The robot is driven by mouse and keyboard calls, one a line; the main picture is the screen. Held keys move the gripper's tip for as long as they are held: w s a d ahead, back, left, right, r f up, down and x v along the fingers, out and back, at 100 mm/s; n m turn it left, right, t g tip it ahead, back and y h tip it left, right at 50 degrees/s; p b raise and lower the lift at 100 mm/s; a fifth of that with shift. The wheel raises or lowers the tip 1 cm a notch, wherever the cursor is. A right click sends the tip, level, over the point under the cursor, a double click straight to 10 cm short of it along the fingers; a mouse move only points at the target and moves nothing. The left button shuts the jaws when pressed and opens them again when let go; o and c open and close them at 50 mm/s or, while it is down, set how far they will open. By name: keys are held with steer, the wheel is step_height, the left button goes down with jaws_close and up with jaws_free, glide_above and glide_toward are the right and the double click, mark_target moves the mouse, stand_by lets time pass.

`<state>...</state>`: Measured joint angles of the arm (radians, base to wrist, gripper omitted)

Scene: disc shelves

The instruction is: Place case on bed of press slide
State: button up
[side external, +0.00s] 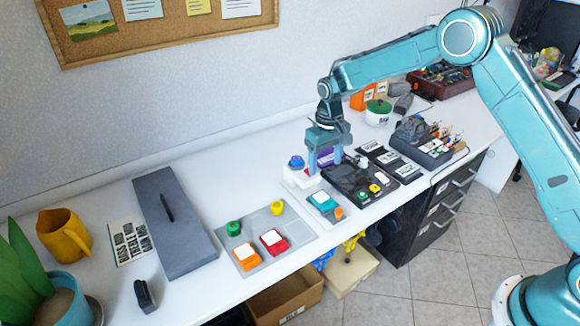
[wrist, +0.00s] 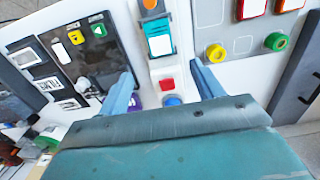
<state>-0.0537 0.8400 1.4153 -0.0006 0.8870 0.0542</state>
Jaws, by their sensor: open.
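A teal piece with a white label (side external: 323,202) lies in front of a white block (side external: 298,178). An orange part (side external: 338,214) is at its near end. The teal piece also shows in the wrist view (wrist: 160,42). The white block carries a blue knob (side external: 296,161) and a red button (wrist: 167,85). I cannot tell which part is the press bed. An orange case (side external: 247,257) and a red case (side external: 274,242), both white-labelled, lie on a grey mat (side external: 257,223). My gripper (side external: 325,168) is open and empty above the white block's right side.
A black board (side external: 352,182) with green and yellow pieces lies right of the white block, beside several labelled dark slots (side external: 385,157). A purple thing (side external: 325,157) is partly hidden behind my gripper. A long grey box (side external: 173,222) stands left of the mat. Cartons sit below the bench edge.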

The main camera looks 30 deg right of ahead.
stand_by(0.5)
steer(key=s+d+r+t, duration=0.1)
steer(key=s+r, duration=0.6)
steer(key=r, duration=0.4)
steer(key=s+d+r+t, duration=0.1)
steer(key=s+r+t, duration=0.1)
steer(key=s+r, duration=0.7)
steer(key=s+r+t, duration=0.1)
steer(key=s+r, duration=0.1)
steer(key=s, duration=0.8)
steer(key=s+d+r+t, duration=0.1)
steer(key=s, duration=1)
steer(key=shift+s+r+t, duration=0.25)
steer(key=shift+r+t, duration=0.05)
steer(key=shift+r, duration=0.05)
